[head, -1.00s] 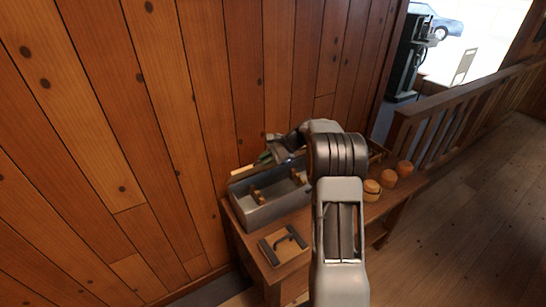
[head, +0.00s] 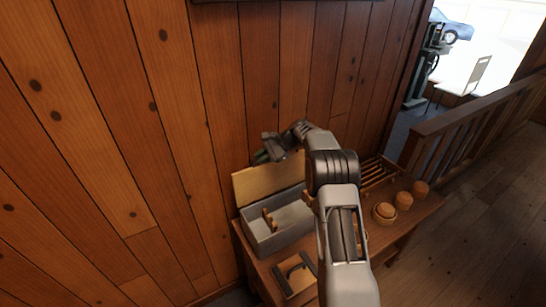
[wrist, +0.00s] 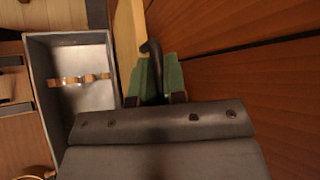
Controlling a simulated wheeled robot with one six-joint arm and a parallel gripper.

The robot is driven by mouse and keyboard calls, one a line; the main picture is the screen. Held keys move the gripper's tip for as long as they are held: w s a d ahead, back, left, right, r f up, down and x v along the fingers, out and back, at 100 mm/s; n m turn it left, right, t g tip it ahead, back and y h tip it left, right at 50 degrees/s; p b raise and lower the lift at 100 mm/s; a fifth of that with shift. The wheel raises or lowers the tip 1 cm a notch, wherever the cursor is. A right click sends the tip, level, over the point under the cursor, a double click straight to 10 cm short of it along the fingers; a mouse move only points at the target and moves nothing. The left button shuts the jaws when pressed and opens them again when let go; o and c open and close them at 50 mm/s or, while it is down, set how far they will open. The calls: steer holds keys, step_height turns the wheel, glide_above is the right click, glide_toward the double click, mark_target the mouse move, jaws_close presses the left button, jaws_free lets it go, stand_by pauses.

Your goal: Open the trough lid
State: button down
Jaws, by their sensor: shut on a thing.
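The trough (head: 284,239) is a grey open box on the bench against the plank wall; it also shows in the wrist view (wrist: 85,115). Its pale wooden lid (head: 262,184) stands raised, roughly upright, along the trough's back edge by the wall. In the wrist view the lid (wrist: 131,48) is a narrow tan strip seen nearly edge-on. My gripper (head: 264,157) is at the lid's top, and its green pads (wrist: 158,80) are closed around a dark curved handle (wrist: 153,60). The handle's lower part is hidden by my gripper.
A notched wooden piece (head: 269,220) lies inside the trough. A slatted rack (head: 376,174) and several orange-brown turned pieces (head: 403,200) are on the bench's right. The plank wall (head: 230,110) is close behind my gripper.

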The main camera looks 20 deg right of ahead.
steer(key=shift+w+f, duration=0.1)
steer(key=shift+w, duration=0.15)
steer(key=c, duration=1.2)
jaws_free()
steer(key=shift+s, duration=0.1)
steer(key=b+v, duration=0.1)
steer(key=v, duration=1.3)
steer(key=shift+a+b, duration=0.2)
steer(key=shift+b, duration=0.15)
